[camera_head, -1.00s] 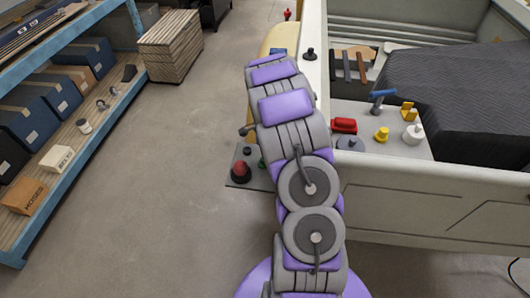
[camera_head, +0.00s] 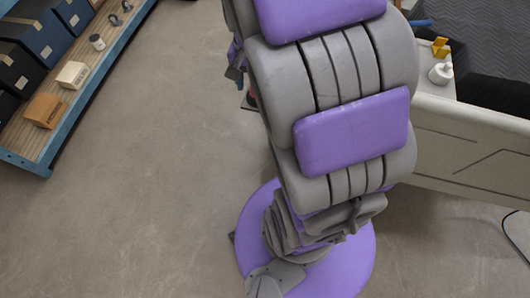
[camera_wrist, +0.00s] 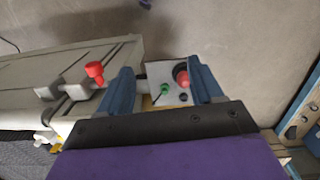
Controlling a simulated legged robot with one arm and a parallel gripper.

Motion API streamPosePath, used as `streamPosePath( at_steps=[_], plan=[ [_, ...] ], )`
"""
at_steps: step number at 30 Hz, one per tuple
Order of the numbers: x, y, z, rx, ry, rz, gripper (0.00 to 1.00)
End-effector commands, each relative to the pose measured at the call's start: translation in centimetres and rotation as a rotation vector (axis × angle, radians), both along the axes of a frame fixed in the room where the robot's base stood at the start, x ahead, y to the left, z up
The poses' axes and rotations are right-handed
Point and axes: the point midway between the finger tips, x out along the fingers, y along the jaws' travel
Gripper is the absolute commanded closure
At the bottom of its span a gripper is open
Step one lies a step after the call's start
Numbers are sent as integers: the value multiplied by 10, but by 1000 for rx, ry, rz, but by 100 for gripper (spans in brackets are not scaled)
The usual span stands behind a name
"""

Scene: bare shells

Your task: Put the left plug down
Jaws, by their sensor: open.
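My gripper (camera_wrist: 160,78) is open and shows in the wrist view, with one blue-grey finger on each side and nothing held between them. Beyond the fingers is a small pale panel (camera_wrist: 155,73) carrying a red plug-like knob (camera_wrist: 182,76), a green one (camera_wrist: 164,88) and a dark one (camera_wrist: 183,97). The red knob is close to the right finger; I cannot tell whether they touch. Another red knob-like piece (camera_wrist: 95,72) stands left of the left finger. Which piece is the left plug is unclear. In the head view my arm hides most of the panel.
A pale truck-bed wall (camera_head: 462,140) stands at the right, with a white bottle (camera_head: 441,73) and a yellow piece (camera_head: 440,47) behind it. A blue-framed shelf (camera_head: 75,118) with boxes stands at the left.

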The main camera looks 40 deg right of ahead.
Motion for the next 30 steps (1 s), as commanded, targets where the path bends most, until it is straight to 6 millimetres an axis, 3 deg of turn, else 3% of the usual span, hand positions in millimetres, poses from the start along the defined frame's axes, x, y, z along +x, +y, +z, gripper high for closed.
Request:
streamPosePath(
  at_steps=[6,15,21,30],
  plan=[
    [-71,56,27,32,27,298,34],
    [-164,97,37,69,66,677,34],
    [-191,103,36,78,81,788,34],
    [-193,103,36,79,83,798,34]
  ],
)
